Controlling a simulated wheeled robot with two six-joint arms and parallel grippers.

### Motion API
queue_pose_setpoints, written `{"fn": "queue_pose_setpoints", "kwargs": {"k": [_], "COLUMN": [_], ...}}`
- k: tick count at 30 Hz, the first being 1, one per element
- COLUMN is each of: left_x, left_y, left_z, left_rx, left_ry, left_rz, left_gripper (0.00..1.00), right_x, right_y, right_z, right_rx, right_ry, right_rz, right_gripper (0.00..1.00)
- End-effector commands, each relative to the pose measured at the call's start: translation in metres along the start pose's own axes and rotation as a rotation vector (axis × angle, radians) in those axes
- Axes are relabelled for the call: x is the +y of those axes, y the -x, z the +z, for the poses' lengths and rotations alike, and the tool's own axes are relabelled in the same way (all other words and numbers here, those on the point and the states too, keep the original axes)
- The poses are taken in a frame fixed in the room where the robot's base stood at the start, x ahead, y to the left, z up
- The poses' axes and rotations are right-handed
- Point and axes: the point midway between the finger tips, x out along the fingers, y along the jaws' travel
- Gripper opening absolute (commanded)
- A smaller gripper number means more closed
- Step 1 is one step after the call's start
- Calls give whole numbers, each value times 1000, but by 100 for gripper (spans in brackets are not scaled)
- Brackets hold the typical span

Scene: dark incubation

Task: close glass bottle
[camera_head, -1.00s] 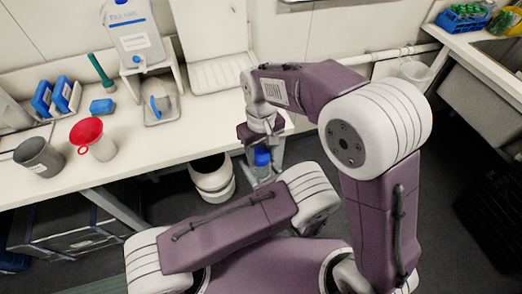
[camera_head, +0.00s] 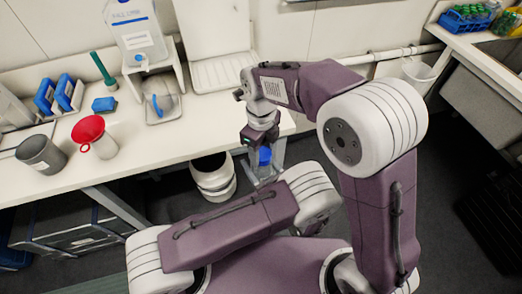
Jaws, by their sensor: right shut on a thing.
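A clear glass bottle (camera_head: 263,172) seems to stand upright directly below the cap, partly hidden behind my left arm. I cannot tell whether the cap touches the bottle's neck or how tight it sits. My left arm is folded across the front, and its gripper is out of sight.
On the white bench (camera_head: 150,158) stand a grey beaker (camera_head: 40,154), a red funnel cup (camera_head: 92,136), blue racks (camera_head: 58,94) and a water container (camera_head: 138,35). A white bin (camera_head: 213,178) is on the floor.

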Motion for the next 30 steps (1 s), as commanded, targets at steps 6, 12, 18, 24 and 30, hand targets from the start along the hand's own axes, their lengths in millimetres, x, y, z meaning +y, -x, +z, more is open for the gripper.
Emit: {"fn": "queue_pose_setpoints", "kwargs": {"k": [6, 12, 18, 24, 30], "left_x": [0, 0, 0, 0, 0], "left_y": [0, 0, 0, 0, 0], "left_z": [0, 0, 0, 0, 0], "left_rx": [0, 0, -1, -1, -1], "left_ry": [0, 0, 0, 0, 1], "left_rz": [0, 1, 0, 0, 0], "left_gripper": [0, 0, 0, 0, 0], "right_x": [-1, -2, -1, -1, -1], "right_y": [1, 1, 1, 1, 27], "right_z": [1, 1, 1, 1, 1], "right_rx": [-5, -5, -4, -3, -6], "right_ry": [-144, -142, -140, -140, -139], "right_rz": [-3, -3, -2, -2, -3], "right_gripper": [10, 10, 69, 69, 69]}}
